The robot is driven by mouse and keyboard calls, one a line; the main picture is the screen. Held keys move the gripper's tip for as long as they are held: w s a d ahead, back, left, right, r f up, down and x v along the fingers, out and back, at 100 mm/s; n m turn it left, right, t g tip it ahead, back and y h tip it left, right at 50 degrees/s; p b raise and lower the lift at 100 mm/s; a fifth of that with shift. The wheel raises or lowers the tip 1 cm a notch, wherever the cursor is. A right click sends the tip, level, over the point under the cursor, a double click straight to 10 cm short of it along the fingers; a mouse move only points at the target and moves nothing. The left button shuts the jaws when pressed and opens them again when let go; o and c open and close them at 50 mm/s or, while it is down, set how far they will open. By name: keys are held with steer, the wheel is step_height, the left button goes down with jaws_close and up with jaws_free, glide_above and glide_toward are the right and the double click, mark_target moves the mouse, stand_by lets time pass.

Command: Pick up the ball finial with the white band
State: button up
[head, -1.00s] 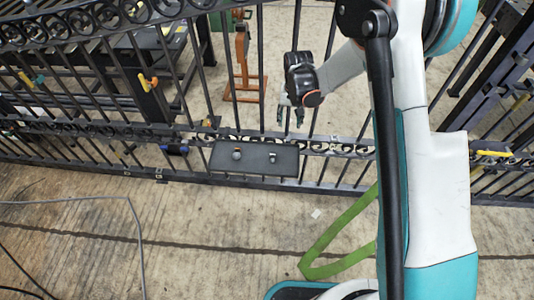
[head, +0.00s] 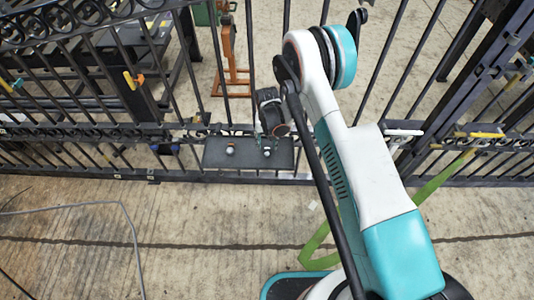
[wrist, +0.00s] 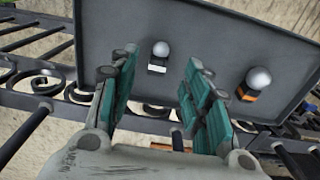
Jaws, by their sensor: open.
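The ball finial with the white band (wrist: 159,52) is a grey ball on a white-banded stem, upright on the dark tray (wrist: 110,25). It shows in the wrist view just beyond and between the tips of my open gripper (wrist: 158,72); the teal-padded fingers are to either side and nothing is held. A second ball finial, with an orange band (wrist: 256,82), stands to the right, outside the fingers. In the head view my gripper (head: 268,142) is over the right part of the tray (head: 213,161), and the white-banded finial is mostly hidden there.
The tray is fixed along a black scroll gate (head: 100,134), whose bars and scrollwork run close behind and beside it. A green strap (head: 316,245) lies near my base.

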mark_target(267, 151)
steer(key=shift+f+b, duration=1.5)
steer(key=shift+f, duration=1.5)
steer(key=shift+r, duration=0.1)
jaws_close()
